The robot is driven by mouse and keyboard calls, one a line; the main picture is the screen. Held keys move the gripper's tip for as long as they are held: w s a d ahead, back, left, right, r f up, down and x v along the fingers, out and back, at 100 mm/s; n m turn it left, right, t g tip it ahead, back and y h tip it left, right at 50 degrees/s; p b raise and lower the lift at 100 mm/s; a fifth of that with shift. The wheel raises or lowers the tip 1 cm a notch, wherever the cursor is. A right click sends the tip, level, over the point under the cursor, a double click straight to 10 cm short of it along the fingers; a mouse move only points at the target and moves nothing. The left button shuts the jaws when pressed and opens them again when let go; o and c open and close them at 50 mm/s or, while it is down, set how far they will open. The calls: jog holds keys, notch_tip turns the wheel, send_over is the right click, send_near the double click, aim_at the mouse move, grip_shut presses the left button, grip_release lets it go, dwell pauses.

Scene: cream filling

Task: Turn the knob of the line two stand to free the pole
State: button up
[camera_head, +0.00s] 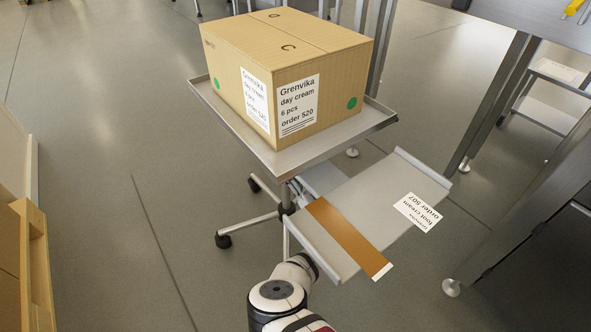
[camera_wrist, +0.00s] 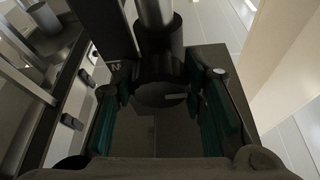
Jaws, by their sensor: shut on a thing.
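The stand is in the head view, with a metal tray (camera_head: 290,160) on a pole over a wheeled base (camera_head: 223,240). A closed carton (camera_head: 290,75) labelled Grenvika day cream, order 520, sits on the tray. In the wrist view the metal pole (camera_wrist: 156,12) enters a dark collar (camera_wrist: 160,48). A dark round knob (camera_wrist: 155,97) with a light mark lies below the collar. My gripper (camera_wrist: 160,92) has its teal pads on both sides of the knob and is shut on it. In the head view the gripper and knob are hidden under the trays.
A lower metal panel (camera_head: 360,205) with an order 507 foot cream label and a brown strip juts over my arm. Metal table legs (camera_head: 490,100) stand at right. A wooden pallet edge (camera_head: 35,250) is at left. Floor between is clear.

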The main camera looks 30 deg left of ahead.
jog(key=o, duration=1.2)
jog(key=shift+c, duration=0.2)
jog(key=v, duration=1.2)
